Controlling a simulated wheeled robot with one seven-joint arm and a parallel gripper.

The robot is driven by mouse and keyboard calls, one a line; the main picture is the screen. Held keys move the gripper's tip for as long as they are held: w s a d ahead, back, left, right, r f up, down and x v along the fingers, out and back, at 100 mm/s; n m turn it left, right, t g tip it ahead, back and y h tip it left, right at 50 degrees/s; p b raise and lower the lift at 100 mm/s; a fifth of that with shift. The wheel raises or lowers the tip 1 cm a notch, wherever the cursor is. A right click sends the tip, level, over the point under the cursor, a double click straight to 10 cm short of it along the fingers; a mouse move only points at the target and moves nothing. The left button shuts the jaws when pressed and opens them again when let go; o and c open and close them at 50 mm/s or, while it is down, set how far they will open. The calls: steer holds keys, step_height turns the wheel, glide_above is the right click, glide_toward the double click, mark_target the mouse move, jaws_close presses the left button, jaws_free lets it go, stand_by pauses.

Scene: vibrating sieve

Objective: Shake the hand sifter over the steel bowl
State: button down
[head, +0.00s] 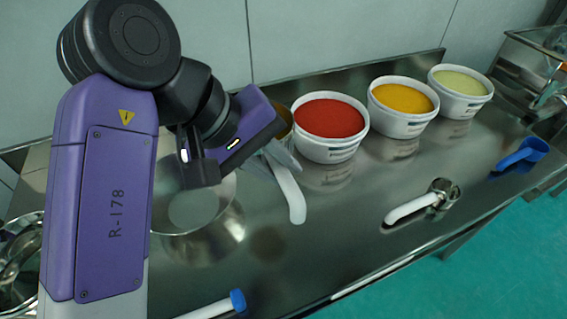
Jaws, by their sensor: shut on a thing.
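My gripper (283,162) is shut on a white curved handle (293,197), which hangs down to the right of its fingers. This looks like the hand sifter's handle; the rest of what I hold is hidden behind the gripper and wrist. The steel bowl (222,236) is on the steel counter, left of and below my gripper. My arm covers its left side and part of its rim. I cannot tell whether the sifter's body is over the bowl, or whether anything is in it.
Tubs of red (330,149), orange (399,120) and pale green (459,105) powder line the back; another shows partly behind my gripper. A small metal cup with a white handle (410,209), a blue scoop (523,154) and a blue-ended white tool (238,300) lie nearer the front edge.

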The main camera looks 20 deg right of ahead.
steer(key=w+a+p, duration=0.4)
steer(key=w+a, duration=0.1)
steer(key=a, duration=0.7)
steer(key=shift+w+a, duration=0.35)
steer(key=shift+w, duration=0.05)
stand_by(5.4)
steer(key=shift+w+a, duration=0.25)
steer(key=shift+a, duration=0.35)
steer(key=shift+f, duration=0.1)
